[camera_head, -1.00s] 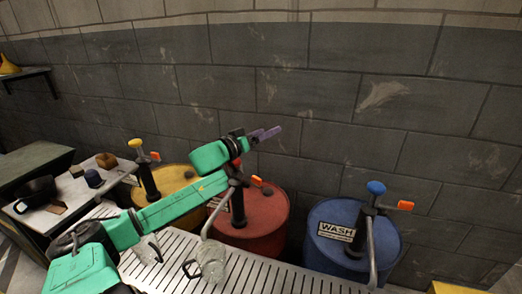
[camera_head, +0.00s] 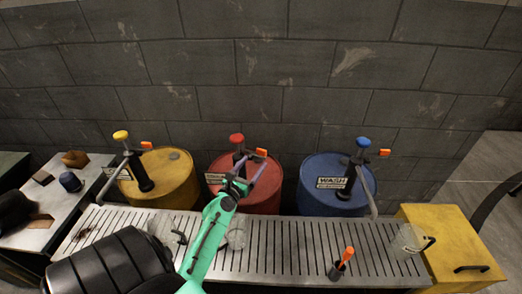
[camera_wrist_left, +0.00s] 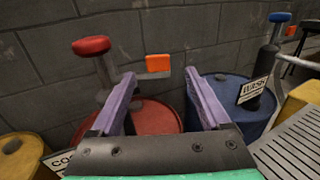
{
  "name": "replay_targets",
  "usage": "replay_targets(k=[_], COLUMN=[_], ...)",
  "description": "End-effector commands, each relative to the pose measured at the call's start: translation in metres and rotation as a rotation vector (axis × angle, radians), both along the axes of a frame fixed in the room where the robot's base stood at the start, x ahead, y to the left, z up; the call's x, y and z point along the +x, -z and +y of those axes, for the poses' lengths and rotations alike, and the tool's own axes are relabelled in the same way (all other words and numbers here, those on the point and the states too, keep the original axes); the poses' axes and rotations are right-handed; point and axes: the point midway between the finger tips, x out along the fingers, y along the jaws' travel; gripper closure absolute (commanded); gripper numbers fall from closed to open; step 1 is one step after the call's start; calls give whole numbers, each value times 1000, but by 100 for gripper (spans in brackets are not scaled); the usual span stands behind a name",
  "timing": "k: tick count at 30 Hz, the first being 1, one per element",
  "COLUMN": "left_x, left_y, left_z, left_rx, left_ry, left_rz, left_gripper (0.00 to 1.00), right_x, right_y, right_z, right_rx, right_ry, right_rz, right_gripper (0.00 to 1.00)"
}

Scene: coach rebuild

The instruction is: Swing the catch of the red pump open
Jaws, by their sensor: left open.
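The red pump (camera_head: 236,138) stands on the red drum (camera_head: 268,195), the middle of three drums by the wall. Its orange catch (camera_head: 261,152) sticks out to the right of the pump head on a grey arm. My left gripper (camera_head: 248,170), with purple fingers, is open and empty just in front of the pump and hides part of its post. In the left wrist view, the red knob (camera_wrist_left: 91,45) is left of the fingers. The orange catch (camera_wrist_left: 158,63) shows between the fingertips (camera_wrist_left: 160,76), apparently beyond them; I see no contact. My right gripper is not in view.
A yellow-knobbed pump (camera_head: 121,135) on a yellow drum stands left, and a blue-knobbed pump (camera_head: 363,142) on a blue drum right. The slatted metal bench (camera_head: 290,250) runs in front, holding mugs and a small dark cup with an orange-topped item (camera_head: 343,262).

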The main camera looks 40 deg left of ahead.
Motion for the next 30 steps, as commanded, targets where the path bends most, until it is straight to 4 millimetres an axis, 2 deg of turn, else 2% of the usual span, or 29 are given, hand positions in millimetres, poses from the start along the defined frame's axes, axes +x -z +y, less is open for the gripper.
replay_targets(k=[3, 9, 18, 20, 24, 25, 30], left_x=[31, 63, 68, 68, 67, 67, 67], left_y=[-2, 0, 1, 1, 1, 1, 1], left_z=[8, 16, 17, 17, 17, 17, 17], left_rx=[2, 3, 4, 4, 4, 4, 5], left_ry=[1, 1, -1, 0, -1, -1, 0], left_rz=[-1, 1, 1, 2, 2, 2, 2], left_gripper=[20, 20, 20, 43, 96, 100, 100], right_x=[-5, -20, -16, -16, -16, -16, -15], right_y=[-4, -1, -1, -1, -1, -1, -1], right_z=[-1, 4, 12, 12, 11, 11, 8], right_rx=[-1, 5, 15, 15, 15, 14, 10], right_ry=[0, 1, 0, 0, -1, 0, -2], right_rz=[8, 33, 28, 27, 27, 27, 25], right_gripper=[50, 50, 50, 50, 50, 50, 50])
